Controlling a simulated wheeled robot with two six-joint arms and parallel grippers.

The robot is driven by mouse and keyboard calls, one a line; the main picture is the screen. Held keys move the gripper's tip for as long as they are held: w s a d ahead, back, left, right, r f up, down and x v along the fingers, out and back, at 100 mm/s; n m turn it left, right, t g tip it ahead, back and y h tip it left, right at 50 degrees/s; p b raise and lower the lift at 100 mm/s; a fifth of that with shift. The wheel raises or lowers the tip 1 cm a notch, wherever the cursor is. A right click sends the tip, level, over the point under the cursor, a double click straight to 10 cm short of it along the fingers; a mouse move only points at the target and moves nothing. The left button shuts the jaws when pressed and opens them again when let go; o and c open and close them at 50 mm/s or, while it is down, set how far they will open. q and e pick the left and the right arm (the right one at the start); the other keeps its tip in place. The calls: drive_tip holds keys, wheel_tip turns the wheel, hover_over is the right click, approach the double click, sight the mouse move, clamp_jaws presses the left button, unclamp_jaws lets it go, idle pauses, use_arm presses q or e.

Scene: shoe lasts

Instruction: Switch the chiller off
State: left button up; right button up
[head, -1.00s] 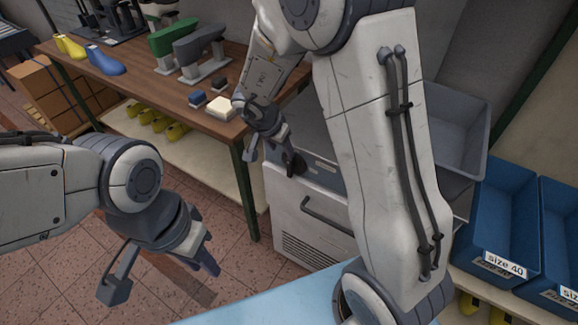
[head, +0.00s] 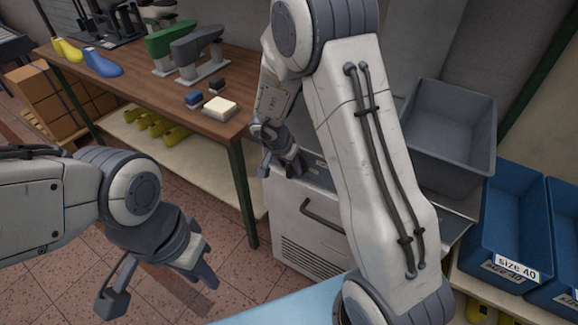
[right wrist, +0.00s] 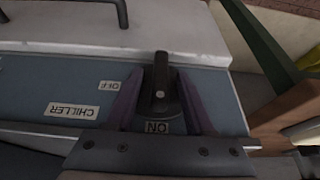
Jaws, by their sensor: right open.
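The chiller (head: 290,235) is a white cabinet with a grey-blue top panel, partly hidden by my right arm. In the right wrist view the panel (right wrist: 60,85) carries CHILLER, OFF and ON labels, seen upside down. A dark switch knob (right wrist: 160,82) with a raised lever stands on it. The lever lines up with the ON label (right wrist: 157,127); OFF (right wrist: 108,86) is to its left. My right gripper (head: 284,168) is open at the panel, its purple fingers (right wrist: 160,98) on either side of the knob; contact is unclear. My left gripper (head: 160,288) is open and empty, away from the chiller.
A wooden table (head: 150,95) with shoe lasts, a green and a grey device and small blocks stands left of the chiller. A grey bin (head: 450,125) is behind my right arm. Blue size 40 bins (head: 505,230) are at right. Tiled floor lies open at lower left.

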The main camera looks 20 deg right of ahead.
clamp_jaws()
